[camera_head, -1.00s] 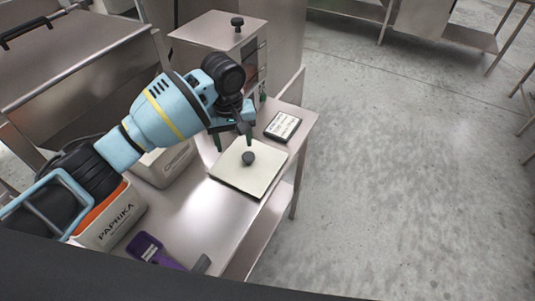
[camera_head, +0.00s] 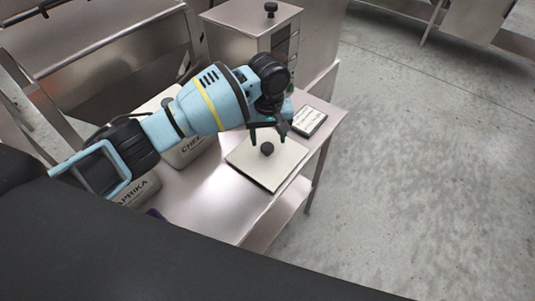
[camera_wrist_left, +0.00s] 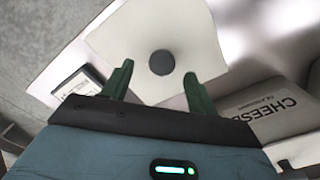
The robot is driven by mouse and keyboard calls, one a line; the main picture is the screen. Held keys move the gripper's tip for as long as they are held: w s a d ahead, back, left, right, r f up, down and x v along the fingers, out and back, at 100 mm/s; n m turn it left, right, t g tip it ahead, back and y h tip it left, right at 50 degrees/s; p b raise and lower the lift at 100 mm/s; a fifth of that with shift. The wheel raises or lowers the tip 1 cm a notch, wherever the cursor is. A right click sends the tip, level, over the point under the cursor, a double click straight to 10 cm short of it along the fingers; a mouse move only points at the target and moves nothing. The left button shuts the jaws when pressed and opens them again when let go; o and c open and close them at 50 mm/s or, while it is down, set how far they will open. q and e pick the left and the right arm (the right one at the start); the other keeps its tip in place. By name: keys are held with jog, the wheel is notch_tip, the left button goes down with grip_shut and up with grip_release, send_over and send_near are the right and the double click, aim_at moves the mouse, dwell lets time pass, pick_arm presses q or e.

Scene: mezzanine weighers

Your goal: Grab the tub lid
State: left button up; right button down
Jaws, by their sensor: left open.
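The tub lid (camera_head: 258,169) is a flat cream square with a dark round knob (camera_head: 267,149) at its middle. It lies flat on the steel table. In the left wrist view the lid (camera_wrist_left: 197,42) shows with its knob (camera_wrist_left: 161,62) ahead of my fingers. My left gripper (camera_head: 267,135) is open and empty above the lid. In the left wrist view the fingers of my left gripper (camera_wrist_left: 157,85) stand on either side of the line to the knob, apart from it. My right gripper is not in view.
A tub marked "CHEES…" (camera_wrist_left: 270,112) and a paprika tub (camera_head: 142,189) stand on the table to the left. A small labelled display (camera_head: 309,120) lies beyond the lid. A steel box with a knob (camera_head: 245,30) stands behind. Open floor is on the right.

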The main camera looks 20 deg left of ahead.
aim_at(267, 146)
pick_arm(q)
notch_tip(267, 146, down, 5)
jog(key=shift+a+r+b, duration=0.1)
jog(key=shift+a+b, duration=0.05)
jog(key=shift+b, duration=0.15)
jog(key=shift+c, duration=0.5)
jog(key=c, duration=1)
